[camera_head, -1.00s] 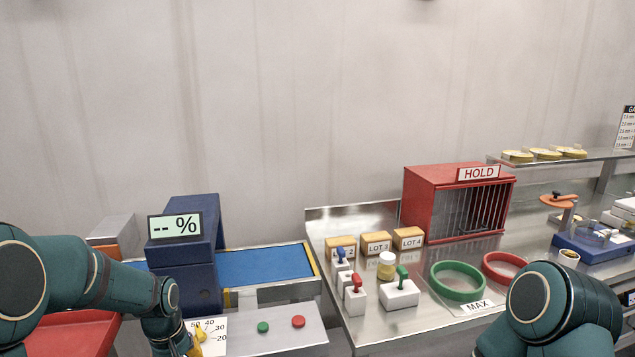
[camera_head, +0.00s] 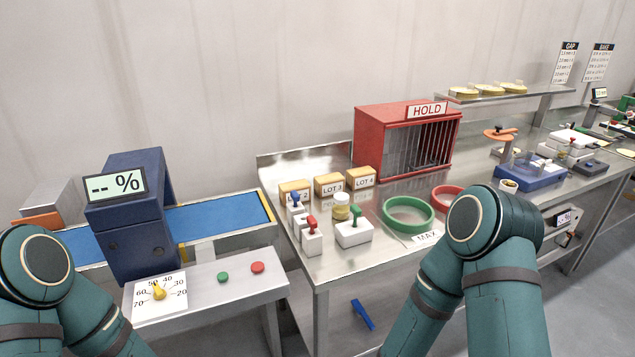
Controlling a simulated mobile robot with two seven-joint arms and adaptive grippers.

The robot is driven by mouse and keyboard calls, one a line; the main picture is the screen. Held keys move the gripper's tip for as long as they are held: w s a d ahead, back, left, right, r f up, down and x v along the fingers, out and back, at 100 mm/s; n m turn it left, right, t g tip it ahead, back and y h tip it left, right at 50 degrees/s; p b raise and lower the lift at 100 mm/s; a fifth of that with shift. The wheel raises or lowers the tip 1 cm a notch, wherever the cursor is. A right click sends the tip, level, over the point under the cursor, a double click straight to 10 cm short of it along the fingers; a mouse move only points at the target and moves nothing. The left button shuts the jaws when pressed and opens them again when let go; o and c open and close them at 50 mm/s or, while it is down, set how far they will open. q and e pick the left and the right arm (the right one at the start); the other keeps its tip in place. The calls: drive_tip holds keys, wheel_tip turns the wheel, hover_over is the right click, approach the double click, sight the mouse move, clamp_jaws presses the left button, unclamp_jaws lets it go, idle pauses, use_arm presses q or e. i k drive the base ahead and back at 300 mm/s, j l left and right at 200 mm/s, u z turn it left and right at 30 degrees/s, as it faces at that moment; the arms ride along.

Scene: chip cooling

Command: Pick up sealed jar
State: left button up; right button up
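A small jar (camera_head: 341,206) with a pale lid and yellowish contents stands upright on the steel table (camera_head: 374,252), left of the green ring and behind the green-handled white block. It looks closed, though it is small in view. My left arm is at the lower left and my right arm at the lower right. Both grippers are outside the picture, so neither is seen near the jar.
Several white blocks with coloured handles (camera_head: 312,240) stand close before the jar, and lot boxes (camera_head: 329,184) behind it. A green ring (camera_head: 408,229) and red HOLD cage (camera_head: 391,146) are to the right. A blue conveyor (camera_head: 220,216) and dial panel (camera_head: 158,293) are left.

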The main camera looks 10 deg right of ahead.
sight(340, 209)
drive_tip(key=i+l+z, duration=0.1)
drive_tip(key=l, duration=0.3)
drive_tip(key=i+l+z, duration=0.15)
drive_tip(key=l, duration=0.25)
drive_tip(key=i+l+z, duration=0.1)
drive_tip(key=i+l, duration=0.15)
drive_tip(key=l, duration=0.1)
